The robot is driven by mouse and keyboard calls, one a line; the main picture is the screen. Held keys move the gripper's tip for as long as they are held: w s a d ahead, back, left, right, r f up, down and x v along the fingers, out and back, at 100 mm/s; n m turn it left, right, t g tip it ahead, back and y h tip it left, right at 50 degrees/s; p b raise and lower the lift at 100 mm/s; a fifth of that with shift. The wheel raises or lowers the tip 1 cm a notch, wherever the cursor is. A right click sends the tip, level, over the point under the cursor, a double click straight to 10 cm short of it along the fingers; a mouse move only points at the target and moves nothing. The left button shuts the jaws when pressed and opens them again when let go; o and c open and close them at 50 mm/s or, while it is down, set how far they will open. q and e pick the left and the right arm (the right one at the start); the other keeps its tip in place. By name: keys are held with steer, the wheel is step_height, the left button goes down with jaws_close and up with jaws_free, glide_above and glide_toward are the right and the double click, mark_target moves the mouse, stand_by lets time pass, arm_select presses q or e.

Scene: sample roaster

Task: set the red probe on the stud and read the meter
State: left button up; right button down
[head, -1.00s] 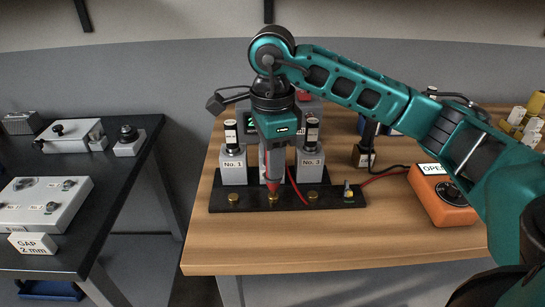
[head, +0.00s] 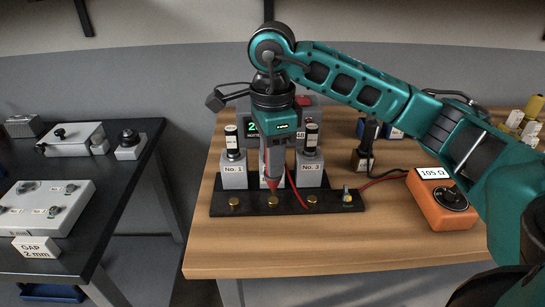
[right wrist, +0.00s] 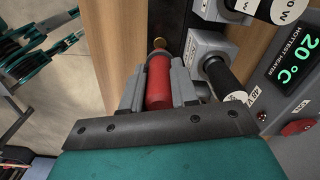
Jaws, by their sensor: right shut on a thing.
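My right gripper (head: 273,150) points down, shut on the red probe (right wrist: 160,82). Its tip is at the middle brass stud (head: 273,202) of the front row on the black strip (head: 253,210). A red lead runs from the probe along the strip toward the meter. The orange meter (head: 447,211) stands at the right, and its display reads 105 Ω.
Block No. 1 (head: 234,172) and block No. 3 (head: 310,172) flank my gripper; the block between is mostly hidden. A display behind reads 20 °C (right wrist: 290,60). A black probe holder (head: 362,160) stands right. The front of the wooden bench (head: 330,245) is clear.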

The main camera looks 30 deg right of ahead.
steer(key=shift+r+p, duration=1.6)
steer(key=shift+r, duration=1.05)
arm_select(q)
step_height(320, 180, up, 4)
steer(key=shift+s+f, duration=0.15)
steer(key=shift+f, duration=0.05)
